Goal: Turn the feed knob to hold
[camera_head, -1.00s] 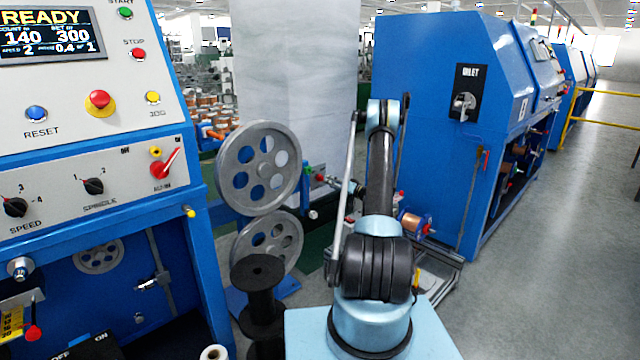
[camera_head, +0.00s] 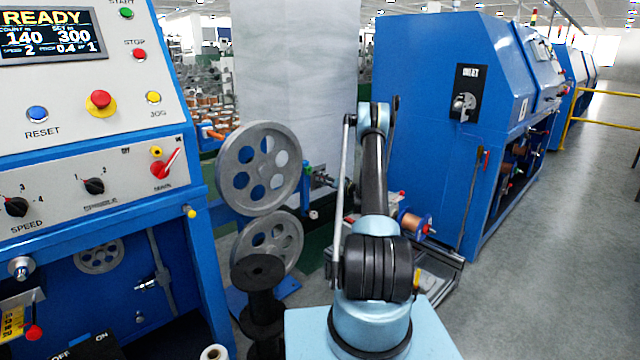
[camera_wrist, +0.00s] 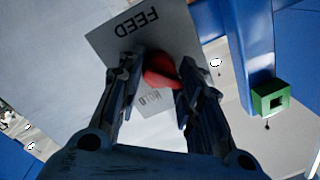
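In the wrist view, the feed knob (camera_wrist: 160,71) is red and sits on a light grey plate (camera_wrist: 106,37) marked FEED, which appears upside down. A second label, partly covered, seems to read HOLD and lies just below the knob in the picture. The fingers of my gripper (camera_wrist: 159,82) stand on both sides of the knob, with the knob between their tips. Whether both fingers press on it cannot be told. Which way the knob points is unclear. In the head view the feed knob cannot be made out, and my arm hides much of that area.
A blue control console with a screen (camera_head: 50,34) and a red main switch (camera_head: 163,168) stands at left. Grey pulleys (camera_head: 257,168) and a black spool (camera_head: 258,290) are beside it. A blue machine (camera_head: 440,100) stands at right, with clear floor (camera_head: 550,270) beyond.

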